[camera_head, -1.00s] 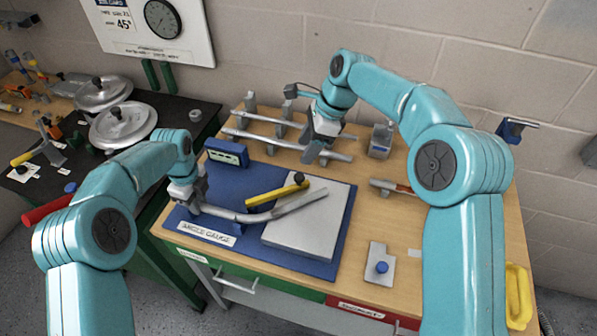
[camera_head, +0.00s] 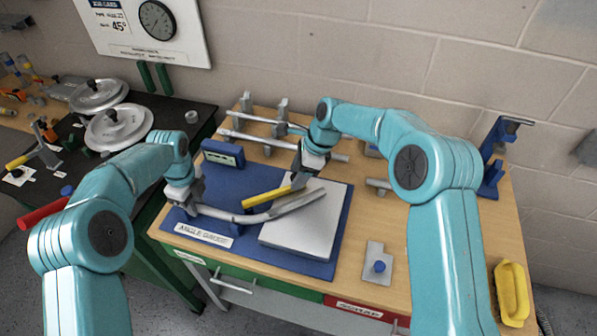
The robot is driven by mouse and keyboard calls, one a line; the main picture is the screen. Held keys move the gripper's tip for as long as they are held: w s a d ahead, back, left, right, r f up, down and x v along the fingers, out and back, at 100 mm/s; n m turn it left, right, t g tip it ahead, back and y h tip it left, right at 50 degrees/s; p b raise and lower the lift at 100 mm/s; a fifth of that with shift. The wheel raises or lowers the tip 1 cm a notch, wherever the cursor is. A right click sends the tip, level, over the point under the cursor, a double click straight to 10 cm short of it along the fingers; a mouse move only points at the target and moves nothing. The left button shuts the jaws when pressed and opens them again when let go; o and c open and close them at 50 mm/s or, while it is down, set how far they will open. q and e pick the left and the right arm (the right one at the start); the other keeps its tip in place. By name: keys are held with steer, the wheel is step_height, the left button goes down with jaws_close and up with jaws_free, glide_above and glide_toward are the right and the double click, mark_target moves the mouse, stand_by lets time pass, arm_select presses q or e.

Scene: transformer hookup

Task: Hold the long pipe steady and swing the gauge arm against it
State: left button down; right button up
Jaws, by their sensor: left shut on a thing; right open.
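The long pipe (camera_head: 285,206), grey and slightly bent, lies across the blue angle gauge mat (camera_head: 337,226) and the grey plate (camera_head: 327,232). My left gripper (camera_head: 187,207) is shut on the pipe's left end. The yellow gauge arm (camera_head: 262,198) sits on the plate just behind the pipe, at an angle to it. My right gripper (camera_head: 300,180) is open at the gauge arm's right end, over its dark knob, which it mostly hides. Whether its fingers touch the arm I cannot tell.
Other pipes (camera_head: 252,138) lie on a rack at the back of the bench. A blue box with a display (camera_head: 222,152) stands behind the mat.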

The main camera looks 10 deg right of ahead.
jaws_close()
steer(key=shift+s+m+t, duration=0.3)
steer(key=shift+s+m, duration=0.6)
steer(key=shift+s, duration=0.25)
steer(key=shift+d, duration=0.1)
jaws_free()
steer(key=shift+r, duration=0.1)
steer(key=v, duration=1.2)
